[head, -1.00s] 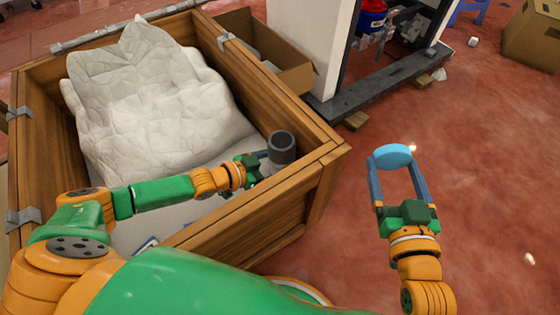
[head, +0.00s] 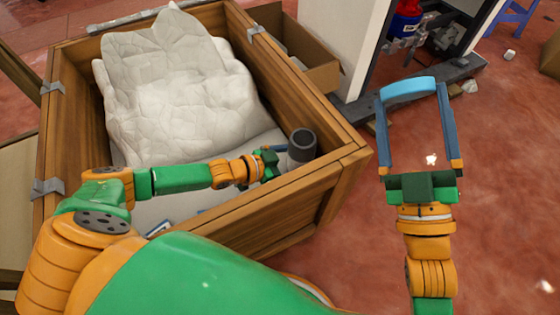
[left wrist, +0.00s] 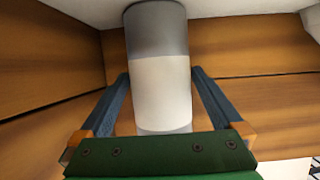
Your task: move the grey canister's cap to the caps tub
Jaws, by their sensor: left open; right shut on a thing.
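The grey canister (head: 302,144) stands in the near right corner of the wooden crate, its dark, open-looking top bare. It also shows in the left wrist view (left wrist: 160,75), with a dark grey band and a pale body. My left gripper (head: 284,157) is open, with one finger on each side of the canister; contact cannot be told. I cannot make out a caps tub in these views.
The wooden crate (head: 338,170) holds a large crumpled white bag (head: 180,85). A cardboard box (head: 318,75) stands behind it. A white-sided frame (head: 345,45) with a dark base is at the back right. Red floor (head: 510,160) is open at right.

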